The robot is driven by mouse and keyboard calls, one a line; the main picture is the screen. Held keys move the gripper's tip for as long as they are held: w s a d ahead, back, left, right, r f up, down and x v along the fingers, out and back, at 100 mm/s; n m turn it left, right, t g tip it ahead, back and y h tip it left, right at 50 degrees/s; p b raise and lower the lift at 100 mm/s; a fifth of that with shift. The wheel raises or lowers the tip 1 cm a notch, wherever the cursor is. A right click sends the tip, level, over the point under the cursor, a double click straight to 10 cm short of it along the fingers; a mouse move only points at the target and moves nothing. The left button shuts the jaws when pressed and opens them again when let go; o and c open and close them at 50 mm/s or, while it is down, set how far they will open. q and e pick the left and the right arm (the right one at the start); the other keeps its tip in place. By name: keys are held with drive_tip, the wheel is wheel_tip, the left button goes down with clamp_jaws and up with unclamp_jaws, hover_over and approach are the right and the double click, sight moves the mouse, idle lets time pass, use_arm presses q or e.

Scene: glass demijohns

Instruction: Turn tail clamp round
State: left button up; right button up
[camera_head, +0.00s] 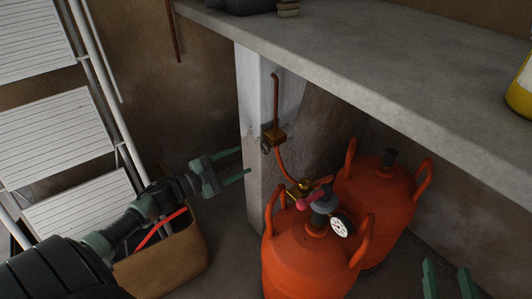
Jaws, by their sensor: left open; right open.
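A copper pipe (276,97) runs down the face of a concrete pillar (250,95) to a small brass block (273,136) with what looks like a ring at its side. From the block a copper tail (283,163) curves down to a brass fitting (298,188) by the front orange gas cylinder (305,255). I cannot tell which brass part is the tail clamp. My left gripper (244,161) is open and empty, left of the tail and below the block, apart from both. My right gripper (446,267) is open at the bottom right, only its fingers showing.
The front cylinder carries a regulator with a red part (312,198) and a dial gauge (341,226). A second orange cylinder (375,200) stands behind. A concrete shelf (400,70) overhangs them. A tan container (175,258) and white stepladder (60,140) are left.

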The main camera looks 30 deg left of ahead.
sight(263, 150)
use_arm(q)
drive_tip(key=b+x, duration=0.1)
drive_tip(key=x, duration=0.5)
drive_tip(key=shift+w+d+b, duration=0.15)
drive_tip(key=shift+w+b, duration=0.05)
drive_tip(key=shift+b, duration=0.1)
drive_tip(key=shift+w+d, duration=0.15)
drive_tip(key=shift+w, duration=0.25)
use_arm(e)
wheel_tip(263, 150, up, 8)
drive_tip(key=a+t+y, duration=0.1)
drive_tip(key=t, duration=0.3)
drive_tip(key=shift+r+t+y, duration=0.25)
drive_tip(key=shift+t+y, duration=0.05)
drive_tip(key=shift+t, duration=0.1)
use_arm(q)
clamp_jaws()
